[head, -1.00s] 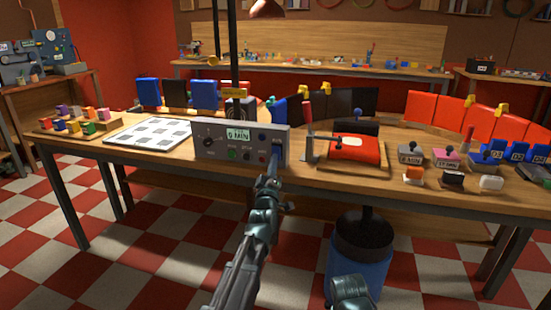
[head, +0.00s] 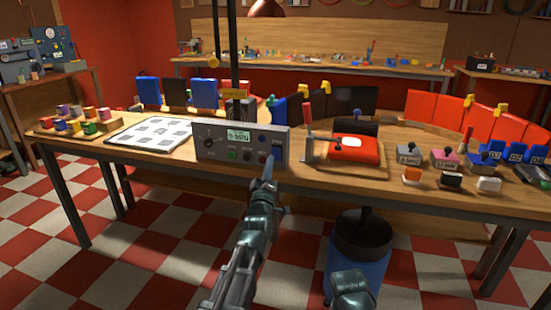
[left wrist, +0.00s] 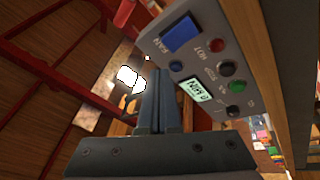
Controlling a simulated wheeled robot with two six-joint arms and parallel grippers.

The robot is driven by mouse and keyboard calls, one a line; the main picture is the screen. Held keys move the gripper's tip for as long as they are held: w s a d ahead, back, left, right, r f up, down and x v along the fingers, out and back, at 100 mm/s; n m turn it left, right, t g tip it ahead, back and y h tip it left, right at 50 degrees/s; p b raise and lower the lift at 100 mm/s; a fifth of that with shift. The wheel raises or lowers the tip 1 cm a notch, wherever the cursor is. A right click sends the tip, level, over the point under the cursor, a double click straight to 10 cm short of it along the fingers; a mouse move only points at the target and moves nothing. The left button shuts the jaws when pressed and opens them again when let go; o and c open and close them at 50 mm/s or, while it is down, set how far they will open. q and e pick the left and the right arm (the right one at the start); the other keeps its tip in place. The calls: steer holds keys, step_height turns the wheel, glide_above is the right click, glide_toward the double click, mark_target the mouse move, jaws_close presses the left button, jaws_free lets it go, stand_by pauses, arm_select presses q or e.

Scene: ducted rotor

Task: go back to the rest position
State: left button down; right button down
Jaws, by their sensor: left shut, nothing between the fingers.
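My left gripper (head: 268,168) is in front of the right end of a grey control box (head: 215,143) on the workbench. Its fingers are together and empty. In the left wrist view the shut fingers (left wrist: 177,95) point up past the control box (left wrist: 235,60), which has a blue square (left wrist: 181,35), coloured buttons and a lit display (left wrist: 195,90). A gap shows between the fingers and the box face. At the bottom of the head view is a part of my right arm; no right fingers show.
Left of the box lies a white patterned sheet (head: 150,135) and several coloured blocks (head: 75,124). Right of it are a red-topped press (head: 355,148) and labelled weights (head: 410,155). A blue bin (head: 358,268) stands under the bench (head: 230,172). Checkered floor in front is open.

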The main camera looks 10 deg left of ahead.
arm_select(q)
steer(key=shift+d, duration=0.1)
steer(key=s+d+f+m+g+h+p, duration=0.2)
steer(key=s+d+f+m+g+p, duration=0.1)
steer(key=s+d+m+g+p, duration=0.25)
steer(key=s+d+f+m+g+h+p, duration=0.25)
steer(key=d+g+p, duration=0.25)
steer(key=d+p, duration=0.25)
steer(key=s+d+m+g+y+p, duration=0.3)
steer(key=s+m+g+p, duration=0.5)
steer(key=s, duration=1.8)
steer(key=g+p, duration=0.3)
steer(key=shift+r+g, duration=0.25)
steer(key=shift+g, duration=0.1)
steer(key=shift+d, duration=0.1)
